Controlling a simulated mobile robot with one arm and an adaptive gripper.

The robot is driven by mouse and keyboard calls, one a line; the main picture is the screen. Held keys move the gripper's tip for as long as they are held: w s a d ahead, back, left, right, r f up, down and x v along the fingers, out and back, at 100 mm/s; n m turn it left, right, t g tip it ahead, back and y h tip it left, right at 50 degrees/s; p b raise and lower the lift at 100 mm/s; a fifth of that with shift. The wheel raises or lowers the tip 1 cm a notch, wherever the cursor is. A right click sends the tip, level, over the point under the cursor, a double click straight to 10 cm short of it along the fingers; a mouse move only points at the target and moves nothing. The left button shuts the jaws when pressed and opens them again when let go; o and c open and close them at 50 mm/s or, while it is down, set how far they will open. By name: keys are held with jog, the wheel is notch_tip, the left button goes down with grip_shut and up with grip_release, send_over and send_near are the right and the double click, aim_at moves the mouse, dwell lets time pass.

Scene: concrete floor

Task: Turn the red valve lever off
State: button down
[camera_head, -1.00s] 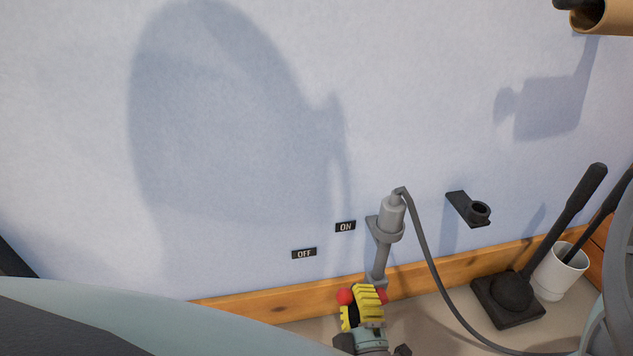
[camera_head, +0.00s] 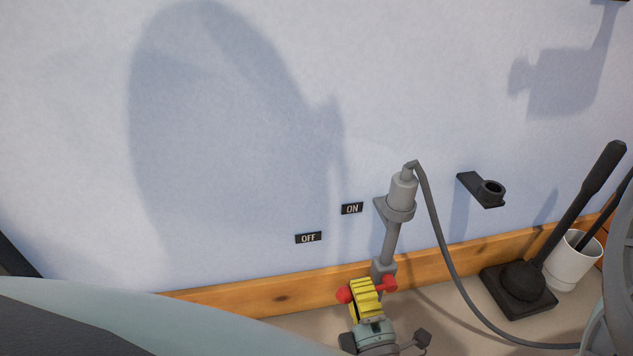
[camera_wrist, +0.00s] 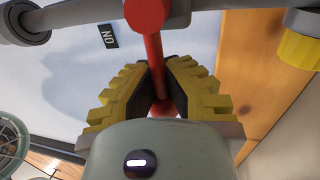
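The red valve lever (camera_head: 344,295) sits low at the wall, on a fitting at the foot of a grey vertical pipe (camera_head: 391,243). Its round left end and its right end show on either side of my yellow gripper (camera_head: 362,286). In the wrist view the red lever (camera_wrist: 153,50) runs down between the two yellow fingers of my gripper (camera_wrist: 157,70), with its ball end near the palm. The fingers look closed around the lever; the exact contact is partly hidden. An OFF label (camera_head: 308,238) and an ON label (camera_head: 352,208) are on the wall above left.
A grey cable (camera_head: 440,240) loops from the pipe's top down to the right. A black plunger-like tool (camera_head: 520,285), a white cup (camera_head: 572,262) and a black wall bracket (camera_head: 482,190) stand to the right. A wooden baseboard (camera_head: 240,295) runs along the wall.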

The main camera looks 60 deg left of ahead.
jog(key=shift+s, duration=0.15)
jog(key=c, duration=1.6)
grip_release()
jog(key=o, duration=0.6)
jog(key=shift+s+f, duration=0.15)
jog(key=shift+s, duration=0.4)
jog(key=o, duration=0.3)
jog(key=shift+w, duration=0.3)
jog(key=shift+o, duration=0.2)
jog(key=v, duration=1.1)
jog(key=shift+d, duration=0.4)
jog(key=shift+s, duration=0.2)
